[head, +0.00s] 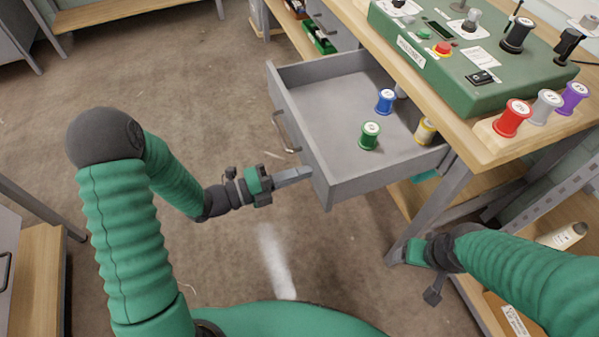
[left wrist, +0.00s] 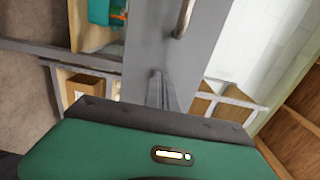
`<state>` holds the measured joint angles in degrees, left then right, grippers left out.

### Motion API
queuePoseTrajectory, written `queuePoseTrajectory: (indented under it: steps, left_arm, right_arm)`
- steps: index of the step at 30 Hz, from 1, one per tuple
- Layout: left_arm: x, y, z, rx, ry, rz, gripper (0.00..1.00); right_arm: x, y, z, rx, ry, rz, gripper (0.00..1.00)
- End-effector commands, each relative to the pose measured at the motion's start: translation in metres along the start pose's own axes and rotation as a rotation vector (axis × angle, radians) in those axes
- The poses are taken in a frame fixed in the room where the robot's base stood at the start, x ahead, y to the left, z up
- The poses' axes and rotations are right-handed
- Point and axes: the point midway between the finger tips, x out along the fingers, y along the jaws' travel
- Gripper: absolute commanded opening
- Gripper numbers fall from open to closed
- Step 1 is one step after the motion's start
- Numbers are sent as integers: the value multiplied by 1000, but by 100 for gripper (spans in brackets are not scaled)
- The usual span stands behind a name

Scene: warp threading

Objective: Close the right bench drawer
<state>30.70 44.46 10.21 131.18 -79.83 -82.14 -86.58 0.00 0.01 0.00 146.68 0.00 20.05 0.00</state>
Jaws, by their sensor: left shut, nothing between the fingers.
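The grey bench drawer (head: 335,110) stands pulled out from the bench in the head view, with a green spool (head: 370,135), a blue spool (head: 385,101) and a yellow spool (head: 425,130) inside. Its handle (head: 285,132) is on the front panel. My left gripper (head: 308,172) is shut and empty, its fingertips at the front panel near the lower corner, beside the handle. In the left wrist view the fingers (left wrist: 157,88) point at the grey front panel (left wrist: 150,45), with the handle (left wrist: 184,18) above; contact is unclear.
The wooden bench top (head: 440,105) carries a green control box (head: 470,60) and a rack with red (head: 512,118), grey and purple spools. A bench leg (head: 430,210) stands near my right arm. The floor left of the drawer is clear.

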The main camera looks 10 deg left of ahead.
Motion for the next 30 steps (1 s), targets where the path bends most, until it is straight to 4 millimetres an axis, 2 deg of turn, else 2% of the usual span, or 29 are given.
queuePoseTrajectory:
  steps: [5, 11, 30]
  left_arm:
    - [14, 1, -1, 1, 3, -2, 0]
    - [52, 2, -1, 2, 5, -2, 0]
    - [226, 4, -3, 2, 5, -3, 0]
  right_arm:
    - [4, 0, 1, 0, 0, 0, 72]
    - [12, 0, 3, 0, 0, 0, 72]
    - [61, 0, 14, 0, 0, 0, 72]
